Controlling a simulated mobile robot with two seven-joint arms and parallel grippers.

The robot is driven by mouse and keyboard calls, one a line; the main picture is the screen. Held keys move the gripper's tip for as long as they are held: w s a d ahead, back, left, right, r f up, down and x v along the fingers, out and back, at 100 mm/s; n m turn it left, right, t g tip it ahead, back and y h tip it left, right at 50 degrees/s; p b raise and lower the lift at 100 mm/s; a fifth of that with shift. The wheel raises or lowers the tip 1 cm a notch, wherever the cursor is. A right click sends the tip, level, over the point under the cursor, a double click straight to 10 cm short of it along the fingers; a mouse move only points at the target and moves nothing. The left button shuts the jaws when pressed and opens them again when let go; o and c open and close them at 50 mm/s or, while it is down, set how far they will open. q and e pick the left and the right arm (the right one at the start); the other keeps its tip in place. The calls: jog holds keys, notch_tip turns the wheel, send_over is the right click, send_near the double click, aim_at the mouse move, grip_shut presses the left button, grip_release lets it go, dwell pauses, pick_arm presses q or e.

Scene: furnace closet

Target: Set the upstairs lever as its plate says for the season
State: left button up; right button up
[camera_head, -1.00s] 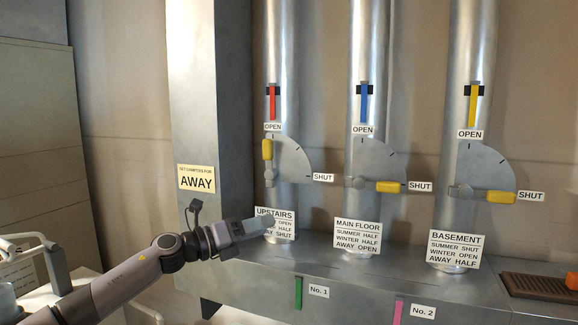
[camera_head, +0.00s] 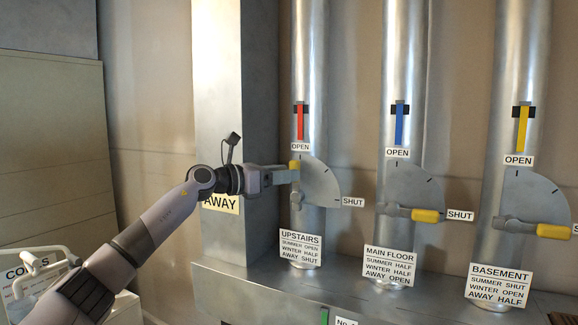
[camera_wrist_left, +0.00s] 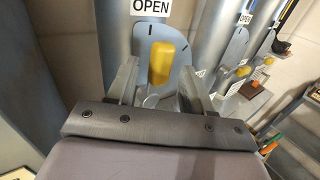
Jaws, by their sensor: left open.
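The upstairs lever (camera_head: 295,165) has a yellow handle pointing up at OPEN on its quadrant plate (camera_head: 322,184). The handle also shows in the left wrist view (camera_wrist_left: 160,63). My left gripper (camera_head: 292,176) is open, with its fingers on either side of the handle; I cannot tell whether they touch it. It hides part of the lever in the head view. The UPSTAIRS plate (camera_head: 300,248) reads SUMMER OPEN, WINTER HALF, AWAY SHUT. The season sign (camera_head: 220,203) is partly covered by my arm, and AWAY shows on it. My right gripper is not in view.
The main floor lever (camera_head: 424,215) and basement lever (camera_head: 552,231) both point right, towards SHUT. Their ducts stand right of the upstairs duct (camera_head: 309,70). A wide grey metal post (camera_head: 218,90) stands just left. A ledge (camera_head: 250,278) runs below the plates.

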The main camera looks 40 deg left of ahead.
pick_arm(q)
jog(key=shift+x, duration=0.9)
grip_shut()
